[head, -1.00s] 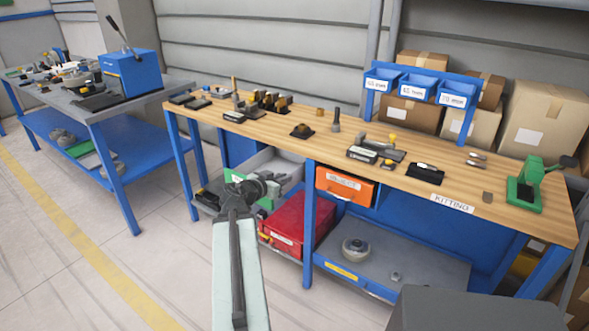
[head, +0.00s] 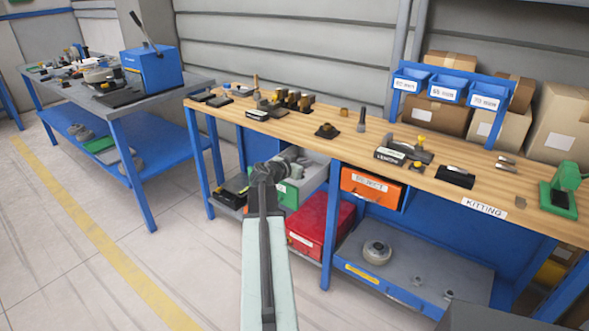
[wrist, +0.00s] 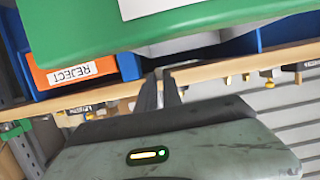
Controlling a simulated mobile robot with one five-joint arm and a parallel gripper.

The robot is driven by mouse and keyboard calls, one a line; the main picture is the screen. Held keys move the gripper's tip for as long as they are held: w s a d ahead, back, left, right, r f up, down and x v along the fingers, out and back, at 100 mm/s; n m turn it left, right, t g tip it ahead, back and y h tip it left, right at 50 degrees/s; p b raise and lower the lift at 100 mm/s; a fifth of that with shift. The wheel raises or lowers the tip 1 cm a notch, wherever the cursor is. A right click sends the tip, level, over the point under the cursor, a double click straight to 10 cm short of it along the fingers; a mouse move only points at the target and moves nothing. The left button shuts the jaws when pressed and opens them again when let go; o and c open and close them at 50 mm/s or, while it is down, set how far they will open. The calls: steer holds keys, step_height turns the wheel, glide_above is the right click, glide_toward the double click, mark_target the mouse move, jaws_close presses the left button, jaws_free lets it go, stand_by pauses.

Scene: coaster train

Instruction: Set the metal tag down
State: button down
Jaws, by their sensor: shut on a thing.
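My gripper (head: 293,165) is in front of the drawer with a green front (head: 288,194), below the kitting bench's front edge. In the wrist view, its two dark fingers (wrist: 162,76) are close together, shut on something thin. I take this to be the metal tag, but it is too small or hidden to make out. The green front (wrist: 200,22) with a white label fills the top of the upside-down wrist view, close to the fingers.
The kitting bench top (head: 440,190) holds several small tools and blocks, with bare wood between them. Below are an orange REJECT bin (head: 371,187), a red box (head: 318,228) and a grey shelf (head: 420,265).

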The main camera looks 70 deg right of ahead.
steer(key=shift+w+d+f, duration=0.1)
steer(key=shift+w+d, duration=0.55)
steer(key=shift+d, duration=0.3)
step_height(320, 180, down, 4)
steer(key=b, duration=0.3)
steer(key=shift+s+r+b, duration=0.15)
steer(key=shift+r+b, duration=0.1)
steer(key=shift+b, duration=0.05)
steer(key=shift+f, duration=0.25)
steer(key=shift+w+r, duration=0.2)
steer(key=shift+r, duration=0.05)
steer(key=shift+f+b, duration=0.45)
steer(key=shift+f, duration=0.05)
steer(key=shift+a, duration=0.15)
steer(key=c, duration=1.5)
jaws_free()
steer(key=shift+s, duration=0.1)
